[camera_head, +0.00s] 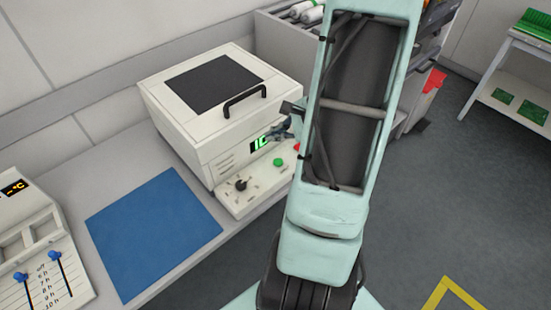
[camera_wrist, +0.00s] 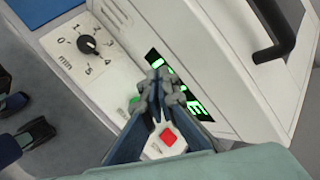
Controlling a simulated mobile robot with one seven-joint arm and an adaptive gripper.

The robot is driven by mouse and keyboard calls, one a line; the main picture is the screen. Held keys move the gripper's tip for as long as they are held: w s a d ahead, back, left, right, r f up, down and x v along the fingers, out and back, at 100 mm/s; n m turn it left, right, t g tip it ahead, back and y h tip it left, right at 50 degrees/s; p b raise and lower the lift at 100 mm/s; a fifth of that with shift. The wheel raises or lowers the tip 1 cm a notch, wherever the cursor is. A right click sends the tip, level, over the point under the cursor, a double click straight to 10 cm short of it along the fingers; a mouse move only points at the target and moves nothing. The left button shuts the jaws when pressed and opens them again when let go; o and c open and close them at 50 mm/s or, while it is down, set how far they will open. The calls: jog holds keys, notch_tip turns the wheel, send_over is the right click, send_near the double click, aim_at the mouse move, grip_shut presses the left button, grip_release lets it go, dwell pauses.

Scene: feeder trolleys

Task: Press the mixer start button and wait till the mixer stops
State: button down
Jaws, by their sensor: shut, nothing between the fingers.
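The mixer (camera_head: 190,125) is a white box with a dark lid window and black handle, on the counter. Its front panel has a lit green display (camera_head: 260,143), a green button (camera_head: 278,162), a red button (camera_head: 297,147) and a black dial (camera_head: 240,184). My gripper (camera_head: 283,130) is shut and empty, in front of the display. In the wrist view my fingertips (camera_wrist: 163,80) cover part of the display. The green button (camera_wrist: 135,103) shows partly behind a finger; contact cannot be told. The red button (camera_wrist: 169,136) shows between my fingers; the dial (camera_wrist: 88,44) points near 3.
A blue mat (camera_head: 152,232) lies on the counter left of the mixer. A white device with blue sliders (camera_head: 38,255) stands at far left. A shelf rack (camera_head: 285,35) is behind my arm. A trolley with green boards (camera_head: 515,85) is at right.

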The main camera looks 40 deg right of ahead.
jog(key=shift+s+d+f+m+t+h, duration=0.1)
jog(key=shift+s+d+m+t+h, duration=0.05)
jog(key=shift+d+m, duration=0.4)
jog(key=shift+s+d+f+m+t+h, duration=0.1)
jog(key=shift+d+m+t+h, duration=0.05)
jog(key=shift+d+m, duration=0.4)
jog(key=shift+a, duration=0.1)
jog(key=b, duration=0.5)
send_over(280, 162)
notch_tip(280, 162, down, 7)
jog(key=shift+f, duration=0.15)
jog(key=shift+f+b, duration=0.8)
jog(key=shift+b, duration=0.3)
jog(key=shift+f, duration=0.15)
jog(key=shift+f+b, duration=0.25)
jog(key=shift+b, duration=0.45)
